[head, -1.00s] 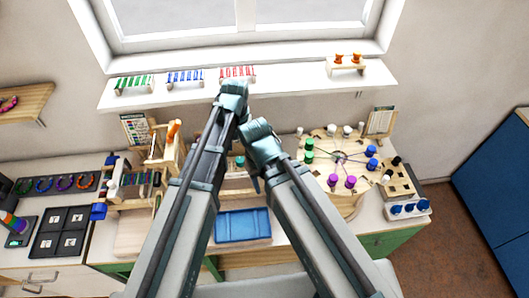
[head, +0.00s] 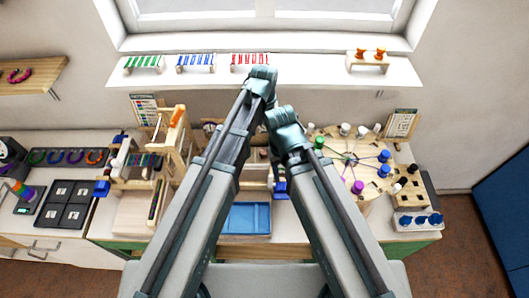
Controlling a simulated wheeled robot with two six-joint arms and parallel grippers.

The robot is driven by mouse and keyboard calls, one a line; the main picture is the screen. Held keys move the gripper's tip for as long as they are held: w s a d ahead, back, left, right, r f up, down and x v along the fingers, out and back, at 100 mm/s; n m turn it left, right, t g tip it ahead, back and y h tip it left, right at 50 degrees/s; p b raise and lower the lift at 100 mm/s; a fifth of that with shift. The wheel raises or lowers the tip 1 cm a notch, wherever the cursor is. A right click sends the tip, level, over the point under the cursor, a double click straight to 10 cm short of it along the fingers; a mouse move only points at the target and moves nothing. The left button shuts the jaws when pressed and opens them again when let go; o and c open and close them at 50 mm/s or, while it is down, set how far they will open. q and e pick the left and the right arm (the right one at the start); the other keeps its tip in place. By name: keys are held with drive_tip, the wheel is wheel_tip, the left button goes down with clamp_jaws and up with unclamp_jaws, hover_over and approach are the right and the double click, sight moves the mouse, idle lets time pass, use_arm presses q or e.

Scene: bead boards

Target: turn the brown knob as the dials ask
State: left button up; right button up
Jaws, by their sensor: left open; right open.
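My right gripper (head: 285,118) is lower and a little to the right. Both are open, with their fingers mostly hidden behind my own wrists. I cannot make out the brown knob or its dials; my arms cover the middle of the bench. A small brownish shape (head: 211,124) shows left of my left arm, too small to identify.
A wooden frame with an orange part (head: 177,118) stands left of my arms. A blue tray (head: 247,218) lies between them. A round wooden board (head: 335,150) with coloured pegs is at right. The white shelf (head: 310,72) holds coloured bead racks.

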sight(264, 152)
use_arm(q)
wheel_tip(264, 152, down, 12)
drive_tip(key=b, duration=1.1)
drive_tip(key=shift+r, duration=0.1)
clamp_jaws()
